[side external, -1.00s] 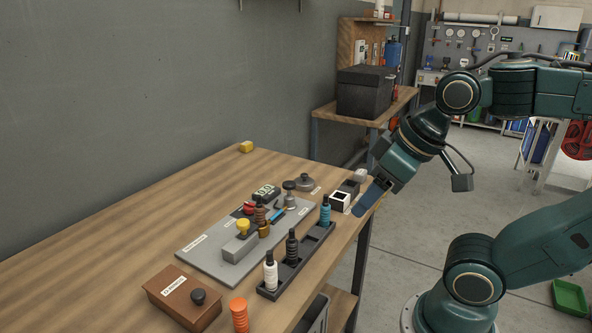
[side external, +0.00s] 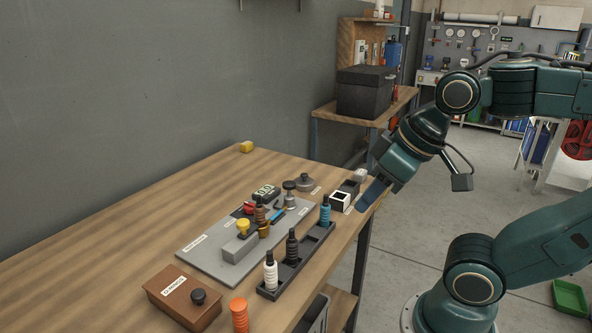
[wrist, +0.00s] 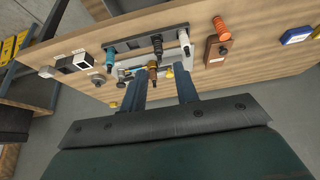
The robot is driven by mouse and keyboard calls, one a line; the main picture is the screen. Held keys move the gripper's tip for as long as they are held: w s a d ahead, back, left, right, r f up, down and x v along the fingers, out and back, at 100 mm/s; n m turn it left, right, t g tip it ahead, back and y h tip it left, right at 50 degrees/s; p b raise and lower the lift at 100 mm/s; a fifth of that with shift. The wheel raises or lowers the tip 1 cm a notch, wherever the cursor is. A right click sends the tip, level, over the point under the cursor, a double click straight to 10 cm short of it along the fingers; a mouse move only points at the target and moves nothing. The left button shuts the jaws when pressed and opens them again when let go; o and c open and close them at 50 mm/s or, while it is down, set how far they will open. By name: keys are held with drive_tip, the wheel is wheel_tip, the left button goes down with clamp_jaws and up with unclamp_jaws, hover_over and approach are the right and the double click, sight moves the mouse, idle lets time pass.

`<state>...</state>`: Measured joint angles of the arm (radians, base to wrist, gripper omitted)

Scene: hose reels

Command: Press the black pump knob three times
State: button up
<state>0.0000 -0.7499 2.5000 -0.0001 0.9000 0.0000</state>
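The label is too small to read. My gripper (side external: 372,195) is off the right edge of the bench, well apart from the knob. In the wrist view its two fingers (wrist: 160,73) are spread with a gap between them and nothing held.
An orange ribbed piece (side external: 239,315) stands beside the brown box. A dark rack (side external: 315,250) holds several bottle-like pieces. A grey plate (side external: 205,255) bears a yellow-topped part (side external: 243,226) and other fittings. A white-rimmed square holder (side external: 340,201) is near my gripper. The bench's left part is clear.

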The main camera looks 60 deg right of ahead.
clamp_jaws()
idle(1.4)
